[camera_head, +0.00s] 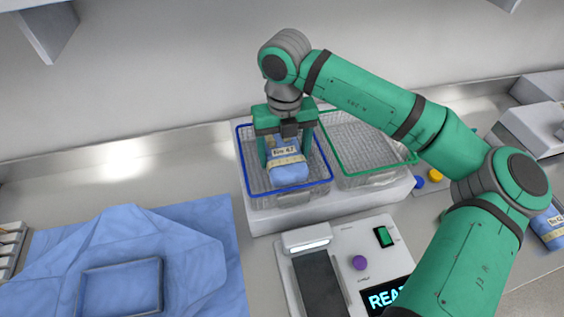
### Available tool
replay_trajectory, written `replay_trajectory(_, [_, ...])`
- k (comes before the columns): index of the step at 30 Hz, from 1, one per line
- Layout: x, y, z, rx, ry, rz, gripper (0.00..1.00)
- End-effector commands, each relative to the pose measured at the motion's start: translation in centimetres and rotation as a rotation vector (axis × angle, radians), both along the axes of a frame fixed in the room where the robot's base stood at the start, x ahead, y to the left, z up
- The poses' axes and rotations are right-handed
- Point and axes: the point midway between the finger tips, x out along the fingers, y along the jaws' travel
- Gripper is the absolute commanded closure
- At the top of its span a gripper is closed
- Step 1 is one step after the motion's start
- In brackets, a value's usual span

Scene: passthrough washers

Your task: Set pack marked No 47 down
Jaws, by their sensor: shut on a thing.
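A blue wrapped pack (290,175) with a pale band and a label is in the blue-rimmed wire basket (241,165). The label looks like "No 47", but its last digit is too small to be sure. My gripper (286,159) points down into this basket and is shut on the pack, one finger on each side. The pack is inside the rim; I cannot tell whether its underside touches the basket floor.
A green-rimmed wire basket (372,172) stands to the right and looks empty. A device with a purple button (359,262) and lit display (385,298) is in front. Blue cloth (200,240) with a grey frame (84,293) lies left. Another blue pack (550,228) lies far right.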

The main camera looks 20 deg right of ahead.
Motion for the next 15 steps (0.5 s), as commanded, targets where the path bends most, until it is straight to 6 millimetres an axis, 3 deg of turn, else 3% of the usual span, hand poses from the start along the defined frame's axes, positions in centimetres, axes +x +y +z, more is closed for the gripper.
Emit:
replay_trajectory(12, [0.1, 0.7, -3.8, 0.0, -0.002, 0.013, 0.66])
replay_trajectory(15, [0.2, 0.7, -4.0, -0.001, -0.002, 0.014, 0.66])
